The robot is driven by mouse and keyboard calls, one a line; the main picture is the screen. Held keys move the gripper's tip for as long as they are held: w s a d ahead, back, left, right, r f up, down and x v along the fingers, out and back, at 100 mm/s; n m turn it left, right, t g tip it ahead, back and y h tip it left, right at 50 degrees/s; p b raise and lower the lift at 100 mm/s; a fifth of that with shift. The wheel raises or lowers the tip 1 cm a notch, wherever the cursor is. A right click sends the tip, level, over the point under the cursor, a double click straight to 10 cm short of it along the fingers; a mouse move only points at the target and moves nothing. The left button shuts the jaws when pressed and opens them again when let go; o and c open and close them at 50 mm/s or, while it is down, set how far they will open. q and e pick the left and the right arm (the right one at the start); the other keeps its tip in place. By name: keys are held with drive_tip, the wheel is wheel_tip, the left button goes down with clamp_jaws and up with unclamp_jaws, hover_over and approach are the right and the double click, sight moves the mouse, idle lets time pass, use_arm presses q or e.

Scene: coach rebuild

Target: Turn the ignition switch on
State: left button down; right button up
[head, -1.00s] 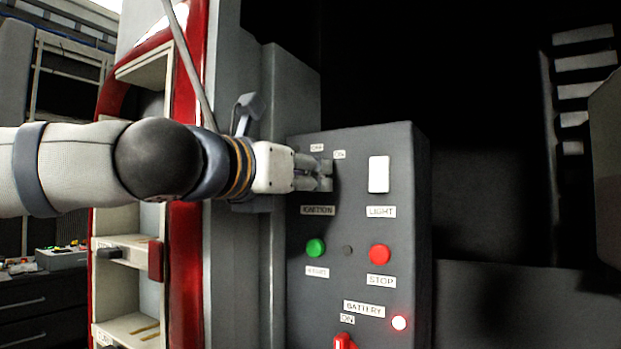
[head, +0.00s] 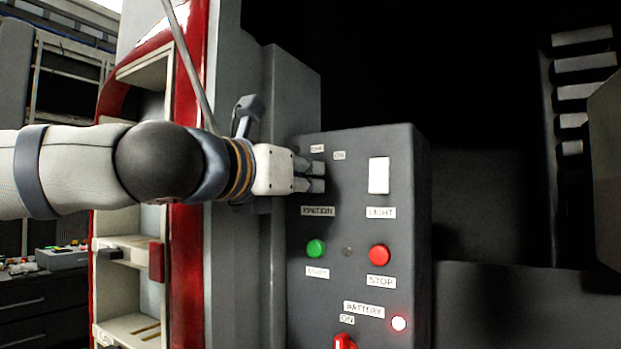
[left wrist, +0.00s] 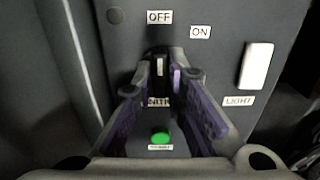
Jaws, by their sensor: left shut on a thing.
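The ignition switch (left wrist: 159,66) is a small dark knob with a white line, seen between my fingertips in the left wrist view. Its line points up toward the OFF label (left wrist: 159,17); the ON label (left wrist: 200,32) is up and to the right. My left gripper (head: 318,176) is at the upper left of the grey control panel (head: 350,222), above the IGNITION label (head: 318,211). It also shows in the left wrist view (left wrist: 160,72), shut on the switch. In the head view the fingers hide the switch. My right gripper is not in view.
The panel also has a white light switch (head: 379,175), a green button (head: 316,248), a red stop button (head: 379,256), a lit battery lamp (head: 399,323) and a red battery switch (head: 344,342). A grey lever (head: 246,112) stands just behind my wrist.

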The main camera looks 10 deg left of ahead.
use_arm(q)
drive_tip(key=m+p, duration=0.1)
drive_tip(key=m, duration=0.2)
drive_tip(key=m+p, duration=0.2)
drive_tip(key=shift+r+m, duration=0.2)
drive_tip(key=shift+m, duration=0.2)
drive_tip(key=shift+f, duration=0.15)
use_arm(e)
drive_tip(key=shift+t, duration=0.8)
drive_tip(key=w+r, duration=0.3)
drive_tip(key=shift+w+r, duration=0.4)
